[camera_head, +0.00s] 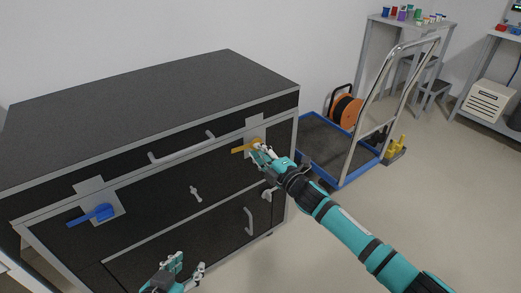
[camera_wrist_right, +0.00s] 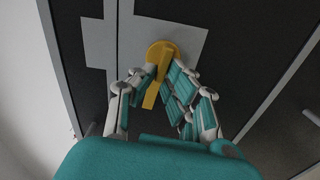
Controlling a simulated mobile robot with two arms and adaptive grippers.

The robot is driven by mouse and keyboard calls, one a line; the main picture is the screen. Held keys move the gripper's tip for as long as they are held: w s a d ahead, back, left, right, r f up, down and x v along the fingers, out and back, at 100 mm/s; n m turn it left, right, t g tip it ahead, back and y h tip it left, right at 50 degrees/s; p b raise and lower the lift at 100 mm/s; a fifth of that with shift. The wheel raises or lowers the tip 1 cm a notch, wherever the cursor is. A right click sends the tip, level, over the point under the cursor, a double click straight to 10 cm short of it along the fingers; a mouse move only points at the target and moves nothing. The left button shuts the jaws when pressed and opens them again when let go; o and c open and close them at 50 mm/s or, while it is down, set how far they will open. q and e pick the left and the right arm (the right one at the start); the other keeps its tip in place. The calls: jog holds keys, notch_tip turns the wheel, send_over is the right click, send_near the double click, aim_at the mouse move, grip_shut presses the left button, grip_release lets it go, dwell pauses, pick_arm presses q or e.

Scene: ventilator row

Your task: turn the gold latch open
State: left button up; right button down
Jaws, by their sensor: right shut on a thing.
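The gold latch (camera_head: 238,150) is on the right part of the black case's front, on a grey plate. Its handle points left and slightly down in the head view. In the right wrist view the gold latch (camera_wrist_right: 161,52) shows its round hub and its handle between my fingers. My right gripper (camera_head: 262,155) is at the latch, shut on its handle; the fingers (camera_wrist_right: 150,85) hide part of it. My left gripper (camera_head: 182,270) is low in front of the case, away from the latch, its fingers apart with nothing seen between them.
The black case (camera_head: 150,110) has a blue latch (camera_head: 92,215) at left, a lid handle (camera_head: 182,147) and smaller handles below. A blue-edged trolley (camera_head: 345,178) with an orange cable reel (camera_head: 346,110) stands right of it. The floor (camera_head: 440,220) at right is clear.

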pick_arm(q)
jog(key=shift+s+a+f, duration=0.1)
jog(key=shift+s+f, duration=0.15)
pick_arm(e)
jog(key=shift+f+n, duration=0.15)
jog(key=shift+n, duration=0.45)
pick_arm(q)
jog(key=shift+g, duration=0.3)
pick_arm(e)
jog(key=c, duration=1.4)
grip_release()
pick_arm(q)
jog(key=shift+s, duration=0.1)
pick_arm(e)
jog(key=shift+s, duration=0.15)
jog(key=v, duration=1.2)
